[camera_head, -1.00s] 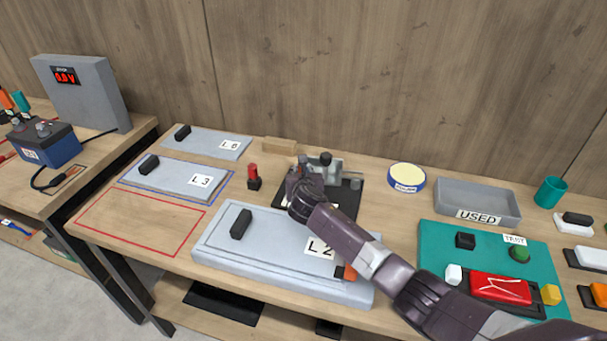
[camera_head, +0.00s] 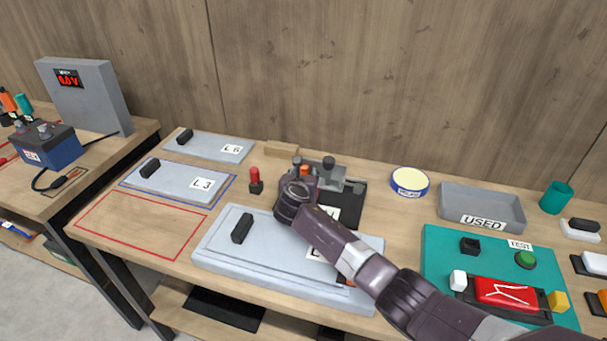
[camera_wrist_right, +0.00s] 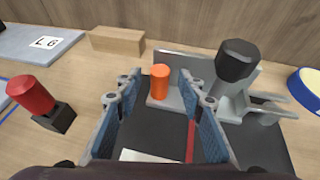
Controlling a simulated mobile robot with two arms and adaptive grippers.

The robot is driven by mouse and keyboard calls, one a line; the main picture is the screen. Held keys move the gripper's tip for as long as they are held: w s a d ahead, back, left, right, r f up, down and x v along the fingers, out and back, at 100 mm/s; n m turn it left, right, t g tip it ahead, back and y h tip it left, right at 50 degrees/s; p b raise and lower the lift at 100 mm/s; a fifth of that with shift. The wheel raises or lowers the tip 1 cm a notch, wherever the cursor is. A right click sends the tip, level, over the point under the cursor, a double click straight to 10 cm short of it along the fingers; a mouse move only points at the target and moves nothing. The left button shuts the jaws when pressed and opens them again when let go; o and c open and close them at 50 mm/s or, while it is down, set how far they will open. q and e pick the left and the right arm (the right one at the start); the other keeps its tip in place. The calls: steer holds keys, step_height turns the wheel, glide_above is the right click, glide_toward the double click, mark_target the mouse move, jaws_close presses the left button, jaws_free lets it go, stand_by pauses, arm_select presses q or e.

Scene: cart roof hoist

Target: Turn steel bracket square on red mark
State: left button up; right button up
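The grey steel bracket (camera_head: 328,176) stands on a black mat (camera_head: 352,198) at the back of the bench. In the right wrist view the bracket (camera_wrist_right: 187,98) has an orange peg (camera_wrist_right: 160,82) at its left. A black-knobbed part (camera_wrist_right: 237,60) rises at its right. A red mark (camera_wrist_right: 190,140) runs along the mat in front of the bracket. My right gripper (camera_wrist_right: 158,85) is open, its blue-padded fingers apart and pointing at the peg, which shows between them; contact cannot be told. It also shows in the head view (camera_head: 299,168). My left gripper is not in view.
A red-capped black piece (camera_head: 255,181) stands left of the mat and a wooden block (camera_head: 281,149) lies behind. The grey L2 panel (camera_head: 270,251) lies in front, under my right arm.

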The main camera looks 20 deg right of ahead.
steer(key=v, duration=1.2)
stand_by(0.4)
